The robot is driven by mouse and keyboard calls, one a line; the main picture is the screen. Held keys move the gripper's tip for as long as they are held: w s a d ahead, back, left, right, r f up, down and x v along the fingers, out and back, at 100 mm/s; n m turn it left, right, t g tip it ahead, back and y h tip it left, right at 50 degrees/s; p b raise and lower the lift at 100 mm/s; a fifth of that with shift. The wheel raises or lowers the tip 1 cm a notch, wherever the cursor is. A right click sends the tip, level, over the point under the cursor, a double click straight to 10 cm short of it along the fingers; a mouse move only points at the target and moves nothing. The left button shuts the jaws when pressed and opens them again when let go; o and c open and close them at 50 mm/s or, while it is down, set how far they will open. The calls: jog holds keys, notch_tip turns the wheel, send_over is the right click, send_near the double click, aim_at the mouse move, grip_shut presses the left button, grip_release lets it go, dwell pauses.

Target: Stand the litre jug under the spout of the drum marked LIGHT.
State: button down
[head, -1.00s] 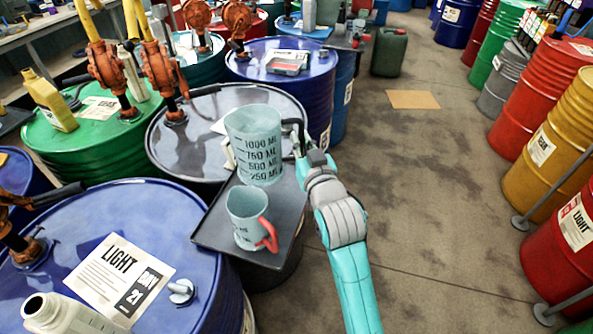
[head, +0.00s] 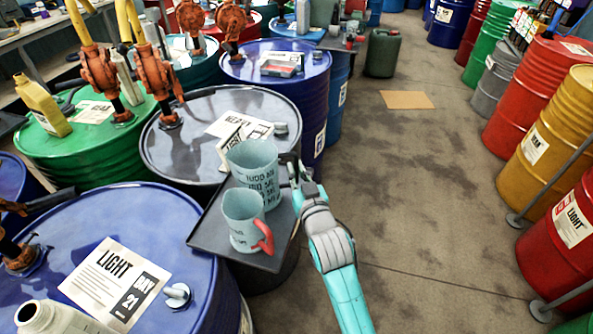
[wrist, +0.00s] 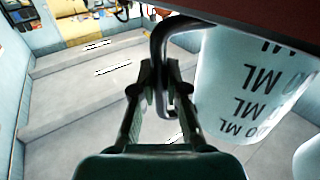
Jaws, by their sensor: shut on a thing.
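The litre jug (head: 253,165) is large, pale blue and translucent, with dark ML marks and a black handle. My gripper (head: 294,172) is shut on that handle from the right. In the wrist view, the fingers (wrist: 160,88) close on the handle beside the jug (wrist: 250,85). The jug is upright at the dark tray; its base is hidden behind a smaller jug, so I cannot tell whether it touches the tray. The blue drum marked LIGHT (head: 125,208) is at front left. Its orange pump (head: 20,250) is partly cut off at the left edge, with a black spout (head: 45,197).
The smaller jug (head: 243,222) with a red handle stands on the dark tray (head: 212,243). A white bottle (head: 50,318) stands at front left. A dark-topped drum (head: 185,135) and a green drum (head: 75,155) are behind. The floor (head: 430,200) at right is clear.

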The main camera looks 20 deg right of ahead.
jog(key=c, duration=1.2)
grip_release()
jog(key=shift+f, duration=0.1)
jog(key=s, duration=1.2)
jog(key=shift+a, duration=0.25)
jog(key=shift+s, duration=0.1)
